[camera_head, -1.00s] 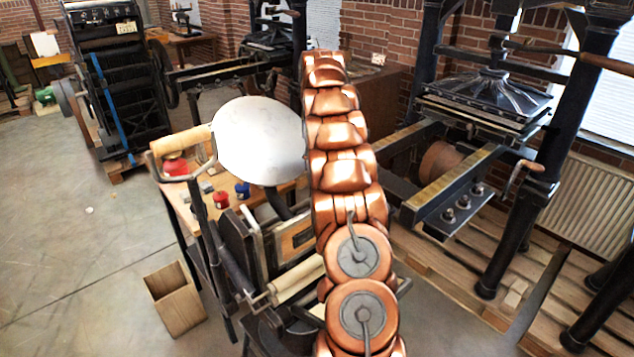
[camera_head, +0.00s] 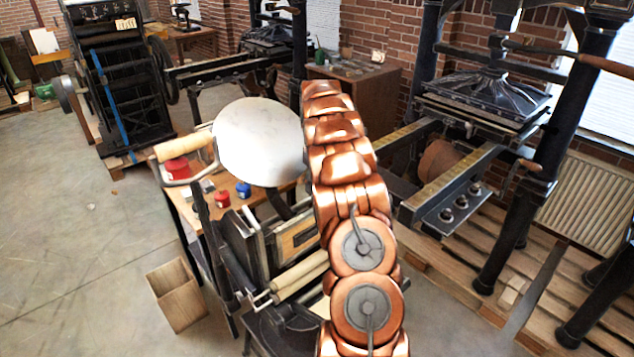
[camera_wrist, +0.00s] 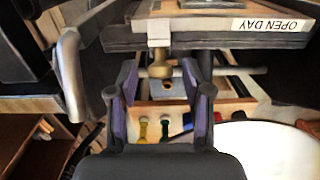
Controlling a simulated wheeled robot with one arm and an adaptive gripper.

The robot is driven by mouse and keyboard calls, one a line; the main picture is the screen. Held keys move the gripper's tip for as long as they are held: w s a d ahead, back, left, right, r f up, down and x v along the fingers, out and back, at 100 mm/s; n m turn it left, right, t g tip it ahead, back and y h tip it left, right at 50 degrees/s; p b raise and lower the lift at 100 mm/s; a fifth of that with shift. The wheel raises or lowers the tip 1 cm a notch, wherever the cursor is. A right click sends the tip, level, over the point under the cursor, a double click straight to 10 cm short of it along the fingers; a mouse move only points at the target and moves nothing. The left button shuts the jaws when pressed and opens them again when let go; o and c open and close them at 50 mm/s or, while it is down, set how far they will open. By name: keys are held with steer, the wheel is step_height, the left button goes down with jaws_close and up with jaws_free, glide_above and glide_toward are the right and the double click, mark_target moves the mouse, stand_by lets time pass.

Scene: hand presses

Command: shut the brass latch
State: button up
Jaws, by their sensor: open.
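In the wrist view a brass knob-like piece (camera_wrist: 161,71), which looks like the latch, sits under a pale block at the edge of a dark frame (camera_wrist: 205,40). My gripper (camera_wrist: 158,93) is open, its two dark fingers with purple inner sides pointing toward that piece, one on each side of its line. I see no contact between them. Whether the latch is shut I cannot tell. In the head view the latch and my gripper are hidden; my copper arm stands in front of the small press with the round pale disc (camera_head: 258,140).
The wrist view shows a curved metal handle (camera_wrist: 71,75) at left, an "OPEN DAY" label (camera_wrist: 268,24) upside down, and the white disc (camera_wrist: 262,150) at lower right. In the head view a wooden bin (camera_head: 176,296) stands on the floor; a large press (camera_head: 485,100) is at right.

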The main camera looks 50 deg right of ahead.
steer(key=shift+c, duration=0.2)
jaws_close()
steer(key=shift+s+f+b, duration=0.1)
steer(key=shift+f+b, duration=0.1)
steer(key=shift+b, duration=0.2)
